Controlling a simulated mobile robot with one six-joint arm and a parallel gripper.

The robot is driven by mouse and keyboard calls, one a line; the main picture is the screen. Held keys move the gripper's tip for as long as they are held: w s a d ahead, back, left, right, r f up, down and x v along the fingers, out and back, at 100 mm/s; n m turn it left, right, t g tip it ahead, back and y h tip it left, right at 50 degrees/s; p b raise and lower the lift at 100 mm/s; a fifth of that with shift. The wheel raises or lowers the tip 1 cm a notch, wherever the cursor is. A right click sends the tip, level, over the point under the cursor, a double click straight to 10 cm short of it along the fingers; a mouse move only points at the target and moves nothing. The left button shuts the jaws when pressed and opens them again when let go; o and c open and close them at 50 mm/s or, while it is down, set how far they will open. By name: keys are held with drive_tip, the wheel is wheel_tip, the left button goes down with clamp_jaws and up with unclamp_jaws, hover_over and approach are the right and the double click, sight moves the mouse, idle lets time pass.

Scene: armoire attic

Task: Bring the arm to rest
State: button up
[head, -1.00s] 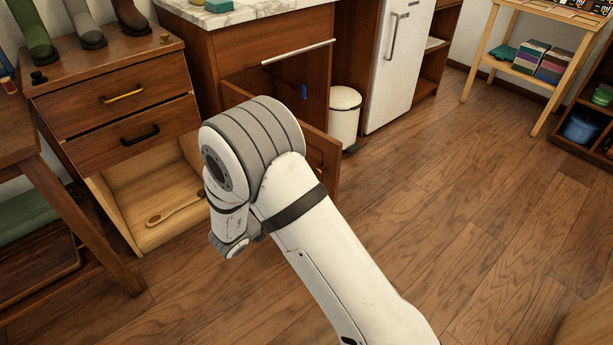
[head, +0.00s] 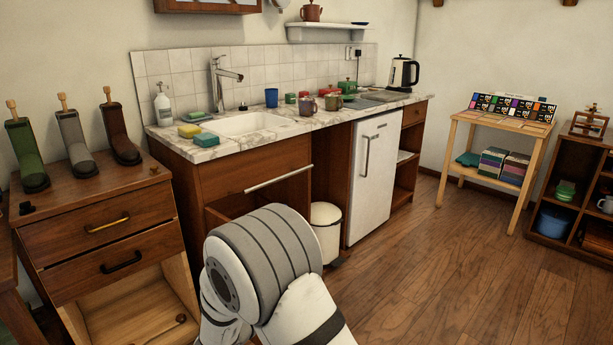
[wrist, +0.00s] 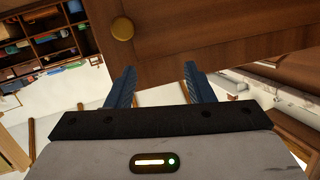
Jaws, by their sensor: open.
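My gripper (wrist: 160,88) shows in the wrist view with its two blue fingers apart and nothing between them. A brown wooden panel with a round brass knob (wrist: 122,28) lies beyond the fingertips; I cannot tell whether it touches them. In the head view my white and grey arm rises at the bottom centre, in front of the sink cabinet (head: 255,172). The gripper itself is out of sight in that view.
A wooden drawer unit (head: 100,215) with an open lower compartment stands left of my arm. A white bin (head: 326,232) and a white fridge (head: 372,185) stand behind it. The wooden floor (head: 450,270) to the right is clear.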

drive_tip(key=w+d+r+n+y+p, duration=0.1)
drive_tip(key=w+r+y+p, duration=0.2)
drive_tip(key=r, duration=0.5)
drive_tip(key=w+d+r+n+y+p, duration=0.1)
drive_tip(key=r+y+p, duration=0.25)
drive_tip(key=r, duration=0.45)
drive_tip(key=s+d+r+n+g+y+p, duration=0.1)
drive_tip(key=s+d+r+g+y+p, duration=0.1)
drive_tip(key=r+p, duration=0.3)
drive_tip(key=s+d+r+n+g+y+p, duration=0.1)
drive_tip(key=s+d+r+n+y+p, duration=0.15)
drive_tip(key=r, duration=0.35)
drive_tip(key=s+d+r+g+h+p, duration=0.1)
drive_tip(key=s+d+r+p, duration=0.3)
drive_tip(key=s, duration=0.4)
drive_tip(key=s+d+r+n+g+h+p, duration=0.1)
drive_tip(key=s+d+r+g+p, duration=0.3)
drive_tip(key=s+d, duration=0.3)
drive_tip(key=s+d+r+g+h+p, duration=0.1)
drive_tip(key=s+d+r+g+p, duration=0.2)
drive_tip(key=s, duration=0.6)
wheel_tip(320, 180, up, 3)
drive_tip(key=d+p, duration=0.1)
drive_tip(key=d, duration=0.2)
drive_tip(key=shift+s+n+p, duration=0.35)
drive_tip(key=shift+a+f, duration=0.1)
drive_tip(key=shift+c, duration=0.3)
